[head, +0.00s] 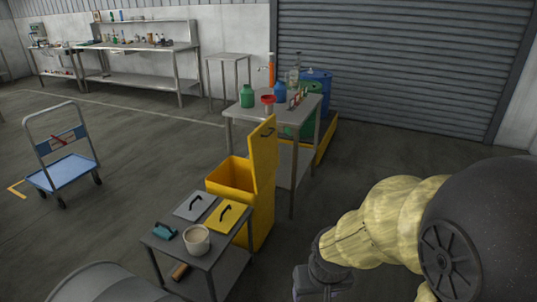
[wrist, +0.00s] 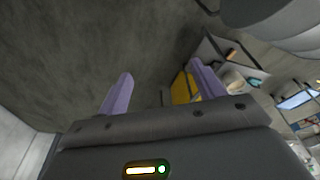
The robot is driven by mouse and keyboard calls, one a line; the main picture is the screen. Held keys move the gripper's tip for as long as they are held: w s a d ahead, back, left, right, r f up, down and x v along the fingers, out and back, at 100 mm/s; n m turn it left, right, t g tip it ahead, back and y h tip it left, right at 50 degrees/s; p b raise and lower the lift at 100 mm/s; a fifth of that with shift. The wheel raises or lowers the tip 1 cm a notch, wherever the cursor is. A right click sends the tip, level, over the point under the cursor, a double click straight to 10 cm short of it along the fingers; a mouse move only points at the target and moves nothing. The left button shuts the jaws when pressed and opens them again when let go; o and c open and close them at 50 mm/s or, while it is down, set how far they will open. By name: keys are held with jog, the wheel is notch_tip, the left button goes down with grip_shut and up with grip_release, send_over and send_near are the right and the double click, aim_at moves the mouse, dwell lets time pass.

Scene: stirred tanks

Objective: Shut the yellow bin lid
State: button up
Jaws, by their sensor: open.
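The yellow bin (head: 258,222) stands on the floor in the middle of the head view, open at the top. Its yellow lid (head: 263,155) stands raised, nearly upright, along the bin's right side, with a dark handle near its top. My gripper (head: 318,283) is low in the head view, right of the bin and apart from it. In the wrist view, my gripper's (wrist: 160,70) two purple fingers are spread with nothing between them. A yellow part, likely of the bin (wrist: 181,90), shows there beside the right finger, partly hidden by it.
A low grey cart (head: 211,256) before the bin carries a grey plate (head: 194,206), a yellow plate (head: 228,217), a teal brush (head: 165,232) and a pot (head: 197,240). A table (head: 245,113) with bottles stands behind the bin. Floor right of the bin is clear.

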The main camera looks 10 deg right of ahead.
jog(key=shift+r+p, duration=0.3)
jog(key=shift+r, duration=0.05)
jog(key=c, duration=0.3)
jog(key=p+v, duration=0.2)
jog(key=w+p+v, duration=0.1)
jog(key=p+v, duration=0.2)
jog(key=shift+r, duration=0.2)
grip_shut()
jog(key=w+p+v, duration=0.2)
jog(key=p+v, duration=0.9)
jog(key=p, duration=0.1)
jog(key=shift+w+r, duration=0.3)
jog(key=shift+r, duration=0.35)
